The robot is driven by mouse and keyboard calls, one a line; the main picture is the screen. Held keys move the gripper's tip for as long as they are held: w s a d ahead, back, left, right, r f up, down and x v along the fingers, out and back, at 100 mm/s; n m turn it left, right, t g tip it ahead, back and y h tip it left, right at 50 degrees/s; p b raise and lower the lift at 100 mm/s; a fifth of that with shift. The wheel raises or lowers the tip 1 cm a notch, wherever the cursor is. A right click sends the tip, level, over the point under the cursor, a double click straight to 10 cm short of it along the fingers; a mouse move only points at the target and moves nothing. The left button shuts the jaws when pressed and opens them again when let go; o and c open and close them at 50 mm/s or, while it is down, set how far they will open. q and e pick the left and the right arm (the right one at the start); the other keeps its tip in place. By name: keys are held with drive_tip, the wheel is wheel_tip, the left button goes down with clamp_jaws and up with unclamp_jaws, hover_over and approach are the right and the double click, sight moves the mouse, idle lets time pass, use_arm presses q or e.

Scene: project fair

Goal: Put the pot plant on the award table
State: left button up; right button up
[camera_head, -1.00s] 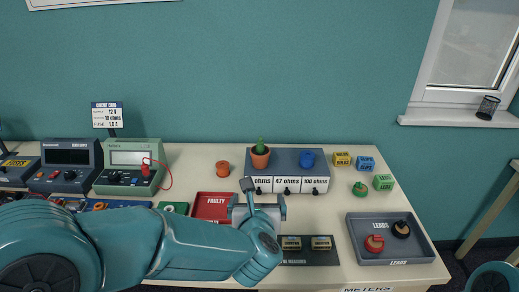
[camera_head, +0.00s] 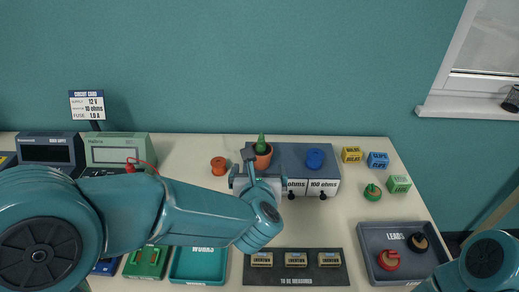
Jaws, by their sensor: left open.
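The pot plant, a small green cactus in a terracotta pot (camera_head: 263,156), stands upright at the left end of the grey drawer unit (camera_head: 290,157). My left gripper (camera_head: 260,181) is open and empty, just in front of the pot and the drawer unit. It hides the left drawer front. I cannot tell whether a finger touches the pot. I cannot make out the award table in this view. My right arm shows only as a teal part at the lower right; its gripper is out of view.
A blue spool (camera_head: 315,158) stands on the drawer unit, and an orange spool (camera_head: 219,165) lies left of it. Small blocks (camera_head: 352,154) and a leads tray (camera_head: 407,236) are to the right. Bench meters (camera_head: 117,150) stand at the left. A dark mat (camera_head: 337,274) lies in front.

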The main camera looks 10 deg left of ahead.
sight(261, 152)
use_arm(q)
drive_tip(key=p+x, duration=0.1)
drive_tip(key=x, duration=0.2)
drive_tip(key=p+x, duration=0.1)
drive_tip(key=x, duration=0.3)
drive_tip(key=p+x, duration=0.1)
drive_tip(key=x, duration=0.2)
drive_tip(key=shift+w+d+f, duration=0.25)
drive_tip(key=shift+w, duration=0.3)
drive_tip(key=shift+w+a+f+p, duration=0.1)
drive_tip(key=shift+w+a+p, duration=0.15)
drive_tip(key=shift+w+p, duration=0.3)
drive_tip(key=shift+w+a+p, duration=0.2)
drive_tip(key=shift+w+p, duration=0.2)
drive_tip(key=shift+p, duration=0.2)
drive_tip(key=x, duration=0.3)
drive_tip(key=shift+s+f+p, duration=0.15)
drive_tip(key=shift+f+p, duration=0.05)
drive_tip(key=shift+p, duration=0.1)
drive_tip(key=shift+w+d+f, duration=0.1)
drive_tip(key=shift+w+f, duration=0.05)
drive_tip(key=shift+w, duration=0.05)
drive_tip(key=shift+s, duration=0.2)
drive_tip(key=c, duration=1.2)
drive_tip(key=shift+c, duration=0.2)
